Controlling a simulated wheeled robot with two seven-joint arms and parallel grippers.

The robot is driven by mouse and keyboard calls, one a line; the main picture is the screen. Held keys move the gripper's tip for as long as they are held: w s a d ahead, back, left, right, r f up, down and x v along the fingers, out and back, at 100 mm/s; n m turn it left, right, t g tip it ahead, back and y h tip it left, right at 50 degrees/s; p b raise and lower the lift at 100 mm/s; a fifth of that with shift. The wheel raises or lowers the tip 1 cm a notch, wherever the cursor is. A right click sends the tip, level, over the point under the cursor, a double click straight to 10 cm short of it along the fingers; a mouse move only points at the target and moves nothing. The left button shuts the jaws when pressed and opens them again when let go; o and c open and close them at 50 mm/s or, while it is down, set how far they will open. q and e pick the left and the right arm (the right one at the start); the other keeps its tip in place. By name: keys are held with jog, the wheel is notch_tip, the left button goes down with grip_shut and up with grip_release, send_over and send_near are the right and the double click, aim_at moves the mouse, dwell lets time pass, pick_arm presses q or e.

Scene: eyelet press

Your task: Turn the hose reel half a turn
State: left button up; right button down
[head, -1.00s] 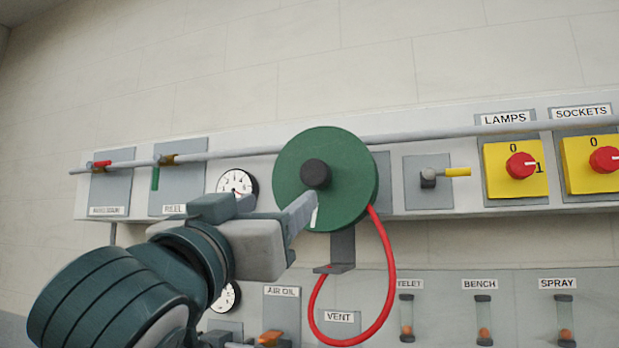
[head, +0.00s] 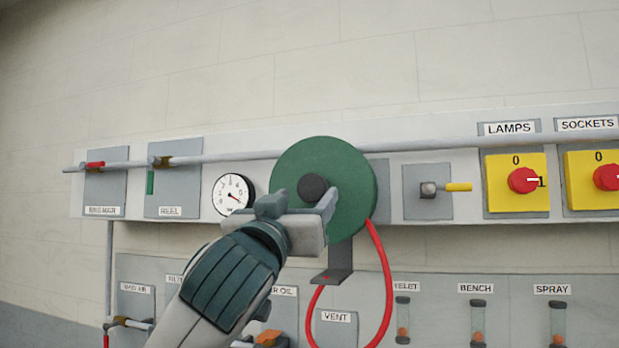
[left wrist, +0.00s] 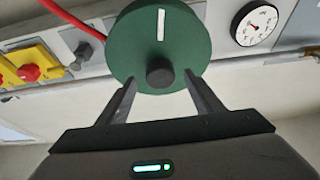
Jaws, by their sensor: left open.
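The hose reel is a green disc (head: 350,175) with a dark round knob (head: 313,187) on its face. A red hose (head: 388,285) hangs from it in a loop. My left gripper (head: 300,203) is in front of the reel's lower left part, near the knob. In the left wrist view, its open fingers reach toward the reel (left wrist: 125,45), one on each side of the knob (left wrist: 159,72), with no clear contact. A white mark (left wrist: 161,24) shows on the reel in that view; my gripper hides it in the head view. My right gripper is out of view.
A pipe (head: 430,140) crosses the panel at reel height. A gauge (head: 233,195) is left of the reel, a yellow-handled lever (head: 457,187) right. Yellow LAMPS (head: 515,182) and SOCKETS (head: 595,180) switches are farther right. A dark bracket (head: 338,262) is below the reel.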

aim_at(312, 192)
pick_arm(q)
jog(key=shift+p+x, duration=0.7)
jog(key=shift+x, duration=0.95)
jog(key=c, duration=1.5)
jog(key=n+b, duration=0.1)
jog(key=b, duration=0.2)
jog(key=shift+d+f+n+y, duration=0.15)
jog(key=shift+f+n+y, duration=0.1)
jog(key=shift+n+y, duration=0.15)
jog(key=shift+r+n+y+b, duration=0.15)
jog(key=shift+n+y+b, duration=0.25)
jog(key=shift+n, duration=0.1)
jog(key=shift+r, duration=0.1)
